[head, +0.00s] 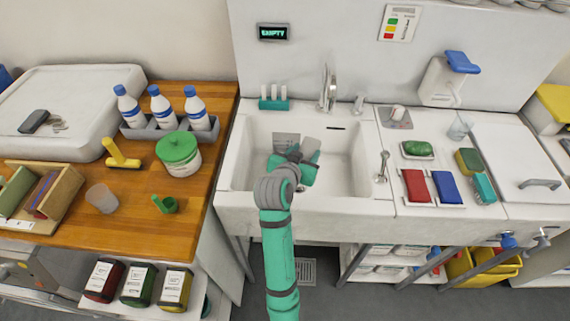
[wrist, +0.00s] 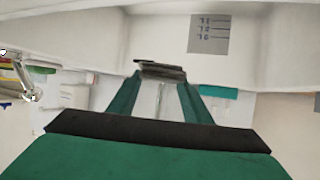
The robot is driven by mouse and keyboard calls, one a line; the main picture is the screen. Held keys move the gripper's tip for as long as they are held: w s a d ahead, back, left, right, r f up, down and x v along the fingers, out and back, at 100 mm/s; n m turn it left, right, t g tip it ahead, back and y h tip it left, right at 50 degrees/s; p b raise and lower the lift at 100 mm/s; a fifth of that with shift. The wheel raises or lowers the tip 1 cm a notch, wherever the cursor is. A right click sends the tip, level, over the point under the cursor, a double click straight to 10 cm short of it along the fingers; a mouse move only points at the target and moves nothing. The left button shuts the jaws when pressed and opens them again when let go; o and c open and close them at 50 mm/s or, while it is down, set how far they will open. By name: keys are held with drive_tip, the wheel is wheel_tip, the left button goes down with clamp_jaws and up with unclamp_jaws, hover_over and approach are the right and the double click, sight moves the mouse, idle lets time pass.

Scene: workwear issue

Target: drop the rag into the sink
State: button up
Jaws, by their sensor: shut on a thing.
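The white sink (head: 237,150) is at the middle of the head view, with a grey marked plate (head: 286,139) on its inner back wall. My gripper (head: 296,157) is over the basin, inside its outline. In the wrist view my gripper (wrist: 160,74) has its fingers together on a thin dark grey thing, which I take to be the rag (wrist: 160,68). Most of it is hidden by the fingers, and its shape is hard to make out. The basin wall shows behind it. I cannot tell the exact height above the basin floor.
A tap (head: 328,90) stands behind the basin. To the right are a red folded cloth (head: 417,186), a blue one (head: 446,187), a green soap (head: 417,148) and sponges (head: 469,161). The wooden counter (head: 130,195) on the left holds bottles and a green-lidded jar (head: 178,153).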

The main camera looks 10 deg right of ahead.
drive_tip(key=o, duration=1.1)
drive_tip(key=shift+o, duration=0.2)
drive_tip(key=v, duration=1)
drive_tip(key=shift+s+a, duration=0.2)
drive_tip(key=shift+s, duration=0.15)
drive_tip(key=shift+r, duration=0.1)
